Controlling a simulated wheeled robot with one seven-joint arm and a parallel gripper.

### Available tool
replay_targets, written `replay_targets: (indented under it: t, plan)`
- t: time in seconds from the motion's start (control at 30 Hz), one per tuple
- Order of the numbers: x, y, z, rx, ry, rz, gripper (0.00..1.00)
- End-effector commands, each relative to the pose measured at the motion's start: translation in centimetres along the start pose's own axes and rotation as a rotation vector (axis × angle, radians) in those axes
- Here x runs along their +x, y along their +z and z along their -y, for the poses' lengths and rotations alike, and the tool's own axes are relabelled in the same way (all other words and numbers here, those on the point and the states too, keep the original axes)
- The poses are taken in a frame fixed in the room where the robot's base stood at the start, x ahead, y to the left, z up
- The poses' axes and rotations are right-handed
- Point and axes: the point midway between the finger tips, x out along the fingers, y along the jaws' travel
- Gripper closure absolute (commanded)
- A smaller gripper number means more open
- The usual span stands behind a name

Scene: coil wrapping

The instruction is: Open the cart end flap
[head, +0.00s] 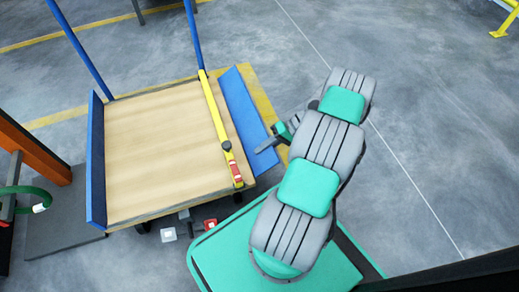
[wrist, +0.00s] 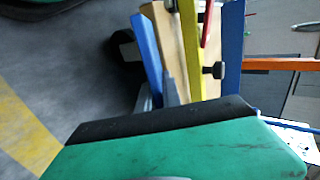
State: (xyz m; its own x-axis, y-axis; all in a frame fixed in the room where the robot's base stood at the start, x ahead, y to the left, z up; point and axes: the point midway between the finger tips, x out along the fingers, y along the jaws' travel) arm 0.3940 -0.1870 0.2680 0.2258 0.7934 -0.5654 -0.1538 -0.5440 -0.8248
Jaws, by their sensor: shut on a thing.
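The cart (head: 160,140) has a pale wooden deck and stands left of the middle in the head view. Its blue end flap (head: 246,108) runs along the right end, angled outward from the deck. It also shows as a blue panel in the wrist view (wrist: 147,45). My gripper (head: 267,146) is at the flap's near lower part and is shut on it. In the wrist view my gripper's grey fingers (wrist: 160,95) meet the flap's edge; the dark gripper body hides part of the contact. A yellow bar (head: 215,110) with a black knob and a red part lies beside the flap.
Another blue panel (head: 96,155) stands at the cart's left end. Blue posts (head: 80,50) rise at the back. An orange post (head: 35,150) stands at far left. The grey floor (head: 430,130) to the right is clear.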

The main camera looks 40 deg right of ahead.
Motion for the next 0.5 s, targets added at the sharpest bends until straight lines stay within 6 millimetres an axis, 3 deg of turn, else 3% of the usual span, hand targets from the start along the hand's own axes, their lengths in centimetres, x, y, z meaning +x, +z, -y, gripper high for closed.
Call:
replay_targets:
  t: [0.07, 0.5]
  plan:
    - [0.41, 0.09, -0.77, 0.002, -0.039, -0.001, 1.0]
    - [0.23, 0.06, -0.8, 0.004, -0.116, -0.002, 1.0]
